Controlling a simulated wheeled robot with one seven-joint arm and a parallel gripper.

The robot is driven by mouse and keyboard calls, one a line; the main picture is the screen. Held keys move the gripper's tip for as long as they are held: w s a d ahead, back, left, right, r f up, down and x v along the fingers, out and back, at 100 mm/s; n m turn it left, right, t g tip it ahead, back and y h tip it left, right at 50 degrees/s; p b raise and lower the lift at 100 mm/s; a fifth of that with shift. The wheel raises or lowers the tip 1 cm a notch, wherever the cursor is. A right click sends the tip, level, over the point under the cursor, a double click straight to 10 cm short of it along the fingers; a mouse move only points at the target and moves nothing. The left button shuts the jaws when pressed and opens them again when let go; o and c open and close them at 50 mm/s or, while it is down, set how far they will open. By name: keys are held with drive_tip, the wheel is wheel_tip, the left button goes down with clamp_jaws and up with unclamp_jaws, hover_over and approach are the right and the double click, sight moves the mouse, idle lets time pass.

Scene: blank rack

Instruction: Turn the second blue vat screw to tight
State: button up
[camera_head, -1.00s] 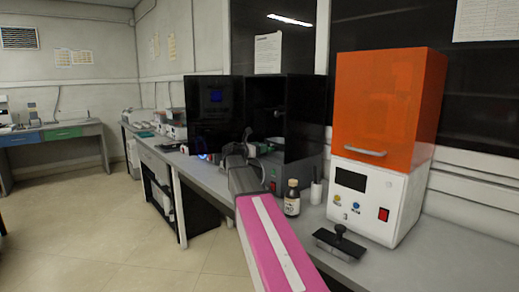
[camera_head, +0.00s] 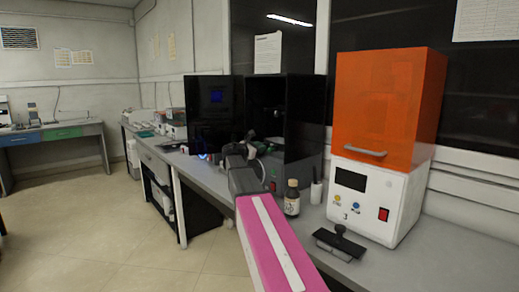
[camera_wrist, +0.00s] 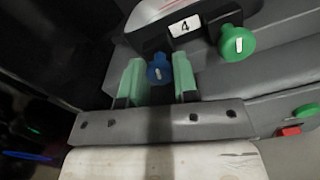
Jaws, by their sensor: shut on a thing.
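In the wrist view a blue vat screw (camera_wrist: 159,71) with a short pale mark on its head sits at the front of a black vat bracket (camera_wrist: 155,41). My gripper (camera_wrist: 159,80) has its two pale green fingers on either side of this screw and is shut on it. The mark on the screw stands nearly upright, slightly tilted. A green screw (camera_wrist: 237,43) with a similar mark is on the right of the bracket. In the head view my arm reaches into the open black printer (camera_head: 300,120), and the screws are too small or hidden there.
A label with the number 4 (camera_wrist: 185,26) is on the bracket. A red button (camera_wrist: 290,131) and a green button (camera_wrist: 306,111) are at lower right. A brown bottle (camera_head: 292,198), a black-handled tool (camera_head: 340,243) and an orange-hooded machine (camera_head: 388,110) stand right of my arm.

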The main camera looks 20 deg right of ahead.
drive_tip(key=m, duration=0.4)
drive_tip(key=shift+m, duration=0.3)
drive_tip(key=m, duration=0.3)
drive_tip(key=shift+m, duration=0.4)
drive_tip(key=m, duration=1.2)
drive_tip(key=shift+m, duration=0.3)
drive_tip(key=m, duration=0.3)
drive_tip(key=shift+m, duration=0.4)
drive_tip(key=m, duration=0.6)
drive_tip(key=shift+f+m, duration=0.1)
drive_tip(key=shift+m, duration=0.3)
drive_tip(key=shift+s, duration=0.1)
